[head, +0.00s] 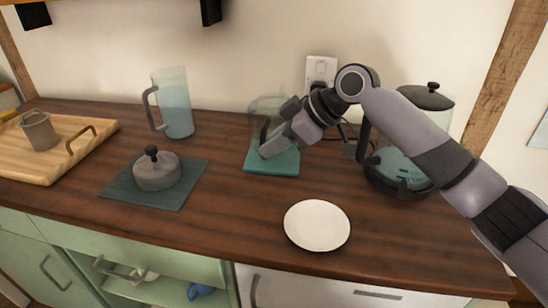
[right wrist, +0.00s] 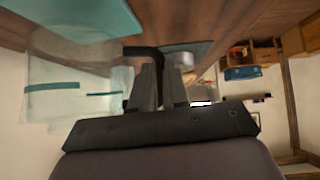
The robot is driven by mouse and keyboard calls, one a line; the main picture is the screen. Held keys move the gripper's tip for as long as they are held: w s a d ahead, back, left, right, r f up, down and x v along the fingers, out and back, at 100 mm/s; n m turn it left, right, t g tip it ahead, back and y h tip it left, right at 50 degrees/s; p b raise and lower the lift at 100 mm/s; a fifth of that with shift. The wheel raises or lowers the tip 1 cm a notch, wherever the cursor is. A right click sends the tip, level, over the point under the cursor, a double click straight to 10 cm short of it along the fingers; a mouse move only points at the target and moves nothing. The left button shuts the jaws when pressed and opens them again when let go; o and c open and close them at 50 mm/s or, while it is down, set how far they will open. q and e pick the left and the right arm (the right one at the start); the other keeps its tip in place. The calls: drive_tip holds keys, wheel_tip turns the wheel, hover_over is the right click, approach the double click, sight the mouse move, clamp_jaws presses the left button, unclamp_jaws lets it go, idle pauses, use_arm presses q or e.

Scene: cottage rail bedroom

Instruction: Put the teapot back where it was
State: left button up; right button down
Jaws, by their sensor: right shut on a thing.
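A clear glass pot with a dark handle, which I take for the teapot (head: 266,104), is at the teal mat (head: 272,167) in the middle of the counter. My right gripper (head: 270,146) is in front of it and hides much of it. In the right wrist view the gripper (right wrist: 160,78) is shut on the dark handle (right wrist: 141,51), with the glass body (right wrist: 65,85) at the left. I cannot tell whether the pot's base touches the mat. My left gripper is not in view.
A glass kettle (head: 428,103) on a dark base stands right, beneath my right arm. A white plate (head: 317,225) lies in front. A grey lidded pot (head: 157,175) sits on a dark mat (head: 118,190). A glass jug (head: 176,103) and a wooden tray (head: 85,152) with a grey cup are left.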

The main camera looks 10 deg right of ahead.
wheel_tip(320, 180, down, 3)
drive_tip(key=shift+f, duration=0.2)
drive_tip(key=c, duration=1.1)
unclamp_jaws()
drive_tip(key=shift+f, duration=0.1)
drive_tip(key=v, duration=1.2)
